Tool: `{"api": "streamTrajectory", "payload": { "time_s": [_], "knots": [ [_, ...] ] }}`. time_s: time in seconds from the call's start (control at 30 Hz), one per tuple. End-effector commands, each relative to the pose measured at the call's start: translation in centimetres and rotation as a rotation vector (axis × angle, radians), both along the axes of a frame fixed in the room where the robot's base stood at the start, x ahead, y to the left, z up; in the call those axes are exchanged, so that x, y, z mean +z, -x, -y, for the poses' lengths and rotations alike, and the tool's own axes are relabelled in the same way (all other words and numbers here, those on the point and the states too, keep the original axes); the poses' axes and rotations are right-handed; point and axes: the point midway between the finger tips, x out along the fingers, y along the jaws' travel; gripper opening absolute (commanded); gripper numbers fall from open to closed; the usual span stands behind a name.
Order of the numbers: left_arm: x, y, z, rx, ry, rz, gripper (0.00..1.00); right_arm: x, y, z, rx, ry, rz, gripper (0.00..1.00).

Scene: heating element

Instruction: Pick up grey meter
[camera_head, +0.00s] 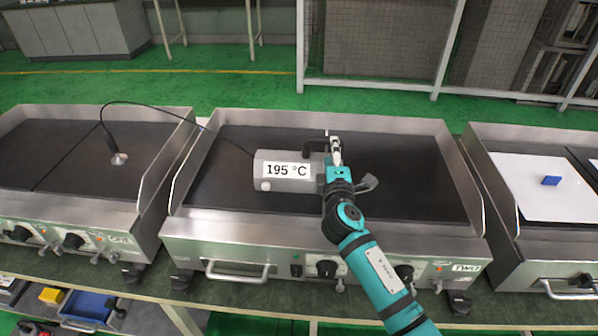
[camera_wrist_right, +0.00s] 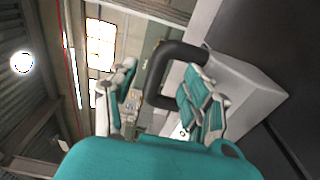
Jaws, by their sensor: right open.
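The grey meter (camera_head: 262,183) sits on the middle griddle plate, with a white label reading 195 °C facing me. A black cable leads from it to a probe (camera_head: 118,157) standing on the left griddle. My right gripper (camera_head: 336,150) is at the meter's right end, by its black handle (camera_head: 312,147). In the right wrist view my right gripper (camera_wrist_right: 158,76) is open. Part of the black handle (camera_wrist_right: 180,50) lies between its two fingers, and the meter's grey body (camera_wrist_right: 248,88) is to the right. Contact between fingers and handle cannot be told. My left gripper is not in view.
The middle griddle (camera_head: 420,185) has raised steel walls at its sides and back. A right griddle (camera_head: 480,160) holds a white board (camera_head: 530,200) with a blue block (camera_head: 551,181). The middle plate is clear right of my arm.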

Motion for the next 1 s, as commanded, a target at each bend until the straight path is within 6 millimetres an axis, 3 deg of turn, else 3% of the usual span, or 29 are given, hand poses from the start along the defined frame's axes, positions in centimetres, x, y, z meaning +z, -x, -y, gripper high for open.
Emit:
{"api": "streamTrajectory", "payload": {
  "time_s": [0.43,0.8,1.0],
  "knots": [
    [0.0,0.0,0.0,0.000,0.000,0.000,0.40,0.1,-4.9,0.3,-0.002,0.001,0.001,0.50],
    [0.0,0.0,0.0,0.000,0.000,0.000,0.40,0.1,-5.6,0.3,-0.001,0.000,0.000,0.50],
    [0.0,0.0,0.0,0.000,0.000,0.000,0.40,0.1,-5.6,0.3,-0.001,0.001,0.000,0.24]
  ]
}}
